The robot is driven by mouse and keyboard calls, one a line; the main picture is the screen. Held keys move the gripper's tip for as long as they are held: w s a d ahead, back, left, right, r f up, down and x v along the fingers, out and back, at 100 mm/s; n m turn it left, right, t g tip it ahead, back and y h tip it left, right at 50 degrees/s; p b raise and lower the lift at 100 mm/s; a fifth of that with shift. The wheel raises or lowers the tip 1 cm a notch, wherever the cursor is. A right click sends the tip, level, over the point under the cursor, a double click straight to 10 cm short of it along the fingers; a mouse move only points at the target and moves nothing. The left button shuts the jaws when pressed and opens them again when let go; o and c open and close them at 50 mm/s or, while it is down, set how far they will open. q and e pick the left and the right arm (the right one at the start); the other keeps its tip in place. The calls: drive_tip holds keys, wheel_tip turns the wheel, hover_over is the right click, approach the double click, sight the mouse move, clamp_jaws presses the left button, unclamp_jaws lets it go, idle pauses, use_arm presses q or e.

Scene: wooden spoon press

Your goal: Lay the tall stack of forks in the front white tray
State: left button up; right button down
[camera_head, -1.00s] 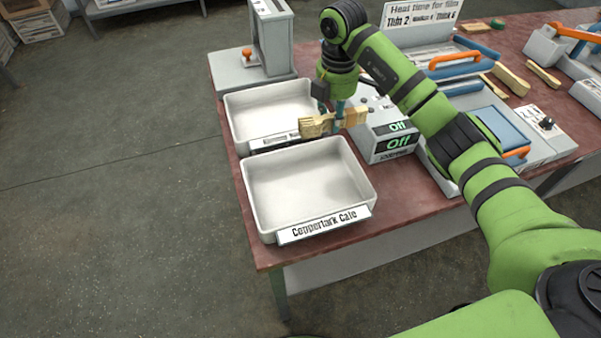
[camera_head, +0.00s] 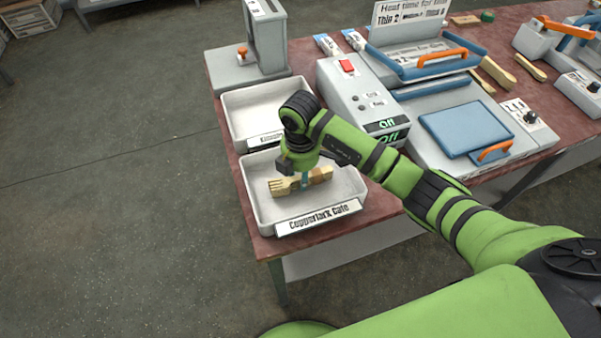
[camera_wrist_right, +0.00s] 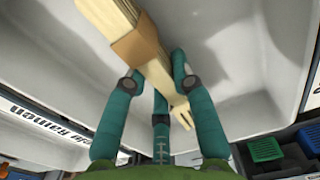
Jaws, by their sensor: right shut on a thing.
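The stack of wooden forks (camera_head: 287,187), bound with a brown band, is in my right gripper (camera_head: 304,181). It lies crosswise inside the front white tray (camera_head: 259,203), labelled "Copperlark Cafe". In the right wrist view the teal fingers of my right gripper (camera_wrist_right: 158,88) are shut around the stack (camera_wrist_right: 132,48), close to the band. The white tray wall (camera_wrist_right: 245,75) surrounds it there. I cannot tell whether the stack touches the tray floor. My left gripper is not in view.
A second white tray (camera_head: 240,112) stands right behind the front one. A grey sealing machine (camera_head: 352,92) reading "Off" is to the right, with a blue-lidded press (camera_head: 465,130) beyond it. A grey stand (camera_head: 268,45) is at the back left.

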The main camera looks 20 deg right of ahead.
drive_tip(key=shift+f, duration=0.15)
drive_tip(key=c, duration=1)
unclamp_jaws()
drive_tip(key=shift+c, duration=0.2)
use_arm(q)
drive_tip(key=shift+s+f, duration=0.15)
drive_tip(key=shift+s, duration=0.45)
